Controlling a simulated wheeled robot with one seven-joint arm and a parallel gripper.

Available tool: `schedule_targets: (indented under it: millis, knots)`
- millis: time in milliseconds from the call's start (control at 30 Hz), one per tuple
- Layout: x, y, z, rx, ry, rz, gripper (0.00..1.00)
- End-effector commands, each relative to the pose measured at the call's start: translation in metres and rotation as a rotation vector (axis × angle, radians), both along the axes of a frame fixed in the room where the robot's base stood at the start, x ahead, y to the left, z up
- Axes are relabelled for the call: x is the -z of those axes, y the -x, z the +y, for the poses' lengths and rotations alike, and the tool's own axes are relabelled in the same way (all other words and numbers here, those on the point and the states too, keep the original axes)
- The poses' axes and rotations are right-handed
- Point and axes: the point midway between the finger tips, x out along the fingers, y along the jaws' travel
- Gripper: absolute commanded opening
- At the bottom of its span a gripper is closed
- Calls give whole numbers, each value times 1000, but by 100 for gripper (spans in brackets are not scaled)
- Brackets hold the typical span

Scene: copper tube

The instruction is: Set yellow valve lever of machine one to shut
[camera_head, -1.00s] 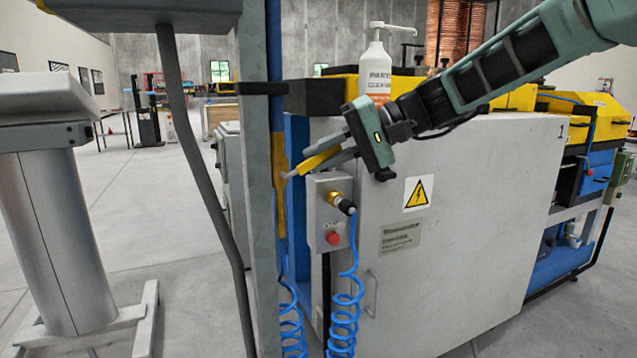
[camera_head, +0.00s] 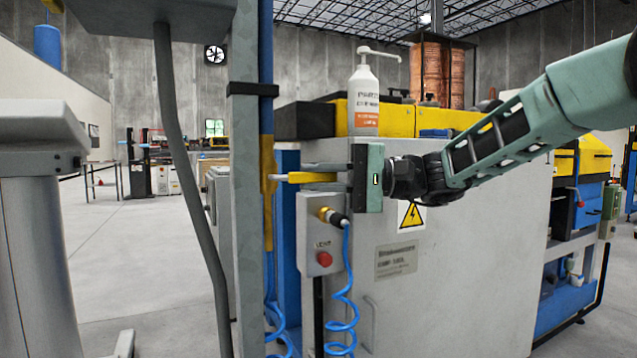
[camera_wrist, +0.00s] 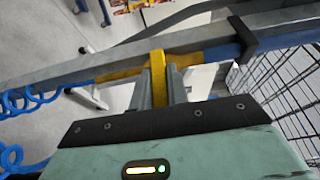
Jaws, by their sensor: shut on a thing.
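The yellow valve lever (camera_head: 312,177) juts to the right from the yellow section of the upright pipe (camera_head: 268,195) on the grey post. It lies about level, across the pipe. My gripper (camera_head: 298,181) comes from the right and is shut on the lever. In the wrist view, the lever (camera_wrist: 157,62) runs between the two grey fingers (camera_wrist: 159,82), at right angles to the pipe (camera_wrist: 205,55).
A grey control box (camera_head: 320,235) with a red button and coiled blue hose (camera_head: 342,290) sits just below my gripper. A white pump bottle (camera_head: 364,95) stands on the machine (camera_head: 460,270) above it. A bent grey bar (camera_head: 185,180) is left of the post.

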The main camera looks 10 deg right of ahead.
Motion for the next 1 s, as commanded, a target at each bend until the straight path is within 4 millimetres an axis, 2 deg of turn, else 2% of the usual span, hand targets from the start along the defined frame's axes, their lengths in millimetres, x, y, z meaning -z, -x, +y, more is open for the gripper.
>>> schedule_targets:
  millis: [300, 333, 400, 767, 867, 1000]
  knots:
    - [1, 0, 1, -1, -3, 6, 0]
    - [1, 0, 1, -1, -3, 6, 25]
    - [1, 0, 1, -1, -3, 6, 38]
    - [0, 0, -5, 1, -1, 3, 38]
    - [0, 1, -17, 3, -1, 4, 38]
    - [0, 4, -47, 6, 0, 4, 38]
